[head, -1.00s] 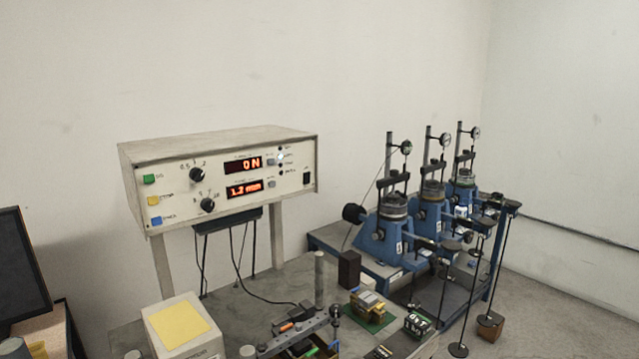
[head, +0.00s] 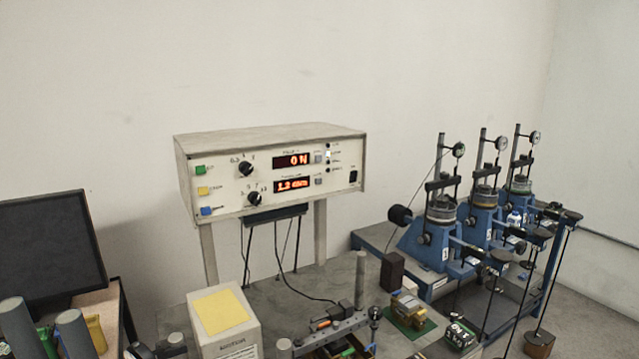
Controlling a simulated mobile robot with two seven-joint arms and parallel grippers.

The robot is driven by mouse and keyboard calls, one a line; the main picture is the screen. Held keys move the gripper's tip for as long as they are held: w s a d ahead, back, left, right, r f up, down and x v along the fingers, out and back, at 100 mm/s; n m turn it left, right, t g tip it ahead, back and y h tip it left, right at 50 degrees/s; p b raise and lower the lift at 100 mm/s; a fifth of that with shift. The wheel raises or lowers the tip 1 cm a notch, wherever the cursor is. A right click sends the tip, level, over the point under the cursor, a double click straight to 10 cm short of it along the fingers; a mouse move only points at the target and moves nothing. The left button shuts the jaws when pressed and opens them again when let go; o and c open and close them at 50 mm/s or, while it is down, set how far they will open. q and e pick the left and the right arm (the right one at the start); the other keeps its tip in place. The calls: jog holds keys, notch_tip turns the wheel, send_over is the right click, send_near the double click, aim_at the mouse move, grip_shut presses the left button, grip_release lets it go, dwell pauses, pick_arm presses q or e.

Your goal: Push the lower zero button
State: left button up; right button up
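The control box (head: 270,148) is a beige unit on posts at the back of the bench. Its front has an upper red display (head: 292,160) reading about 0 N and a lower red display (head: 293,184) reading about 1.2 with a blurred unit. A small grey button, the lower zero button (head: 318,181), sits just right of the lower display. A similar upper button (head: 318,159) sits beside the upper display. The labels are too small to read. Neither of my grippers is in view, and nothing touches the box.
A grey bench (head: 330,275) stands below the box, with a yellow-topped white block (head: 228,318) and metal fixtures in front. Several blue test stands with dial gauges (head: 440,225) are at right. A dark monitor (head: 45,245) is at left. The space before the panel looks clear.

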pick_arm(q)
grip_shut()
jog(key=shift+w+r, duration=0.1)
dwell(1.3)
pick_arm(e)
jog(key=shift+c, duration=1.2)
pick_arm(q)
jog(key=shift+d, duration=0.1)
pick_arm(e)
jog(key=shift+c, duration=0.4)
